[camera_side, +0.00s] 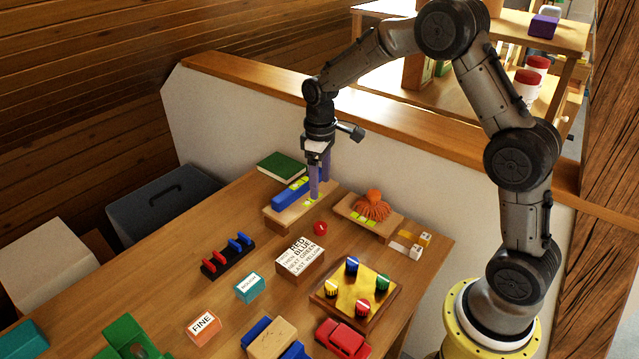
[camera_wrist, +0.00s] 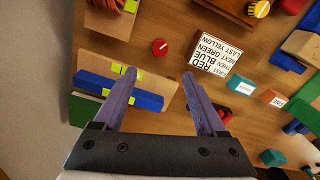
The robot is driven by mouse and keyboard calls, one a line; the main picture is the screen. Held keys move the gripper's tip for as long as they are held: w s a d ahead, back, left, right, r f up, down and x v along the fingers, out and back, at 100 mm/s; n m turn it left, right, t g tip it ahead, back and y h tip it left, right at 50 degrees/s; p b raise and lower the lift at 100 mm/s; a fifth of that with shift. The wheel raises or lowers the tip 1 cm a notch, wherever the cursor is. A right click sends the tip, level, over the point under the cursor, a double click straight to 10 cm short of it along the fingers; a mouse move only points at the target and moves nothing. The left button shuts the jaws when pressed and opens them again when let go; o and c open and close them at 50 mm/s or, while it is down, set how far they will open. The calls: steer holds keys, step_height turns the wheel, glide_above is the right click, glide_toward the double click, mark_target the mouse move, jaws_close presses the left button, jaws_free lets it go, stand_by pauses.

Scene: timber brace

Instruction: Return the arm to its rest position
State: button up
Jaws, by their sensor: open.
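My gripper (camera_side: 319,176) hangs from my arm over the back of the table, with its purple fingers pointing down. In the wrist view the fingers of my gripper (camera_wrist: 158,78) are spread wide with nothing between them. A blue bar (camera_side: 291,192) lies on a wooden board (camera_side: 275,216) beside the fingers. The blue bar also shows in the wrist view (camera_wrist: 145,100), behind and left of the fingers. From these views I cannot tell whether a finger touches the board.
A green book (camera_side: 281,165) lies behind the board. An orange-brown brush (camera_side: 372,207), a red button (camera_side: 320,228), a lettered sign block (camera_side: 300,258) and a yellow panel with coloured knobs (camera_side: 340,299) stand nearby. A low wall (camera_side: 250,125) runs behind the table.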

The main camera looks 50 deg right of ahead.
steer(key=s+a+r+t, duration=0.2)
steer(key=s+r, duration=0.3)
steer(key=r, duration=0.4)
steer(key=s+a+r+t, duration=0.2)
steer(key=s+r, duration=0.3)
steer(key=r, duration=0.4)
steer(key=s+a+f+m, duration=0.1)
steer(key=s, duration=0.7)
steer(key=s+a+f+m+t, duration=0.1)
steer(key=s+f+m, duration=0.1)
steer(key=s, duration=0.7)
steer(key=shift+s+t, duration=0.3)
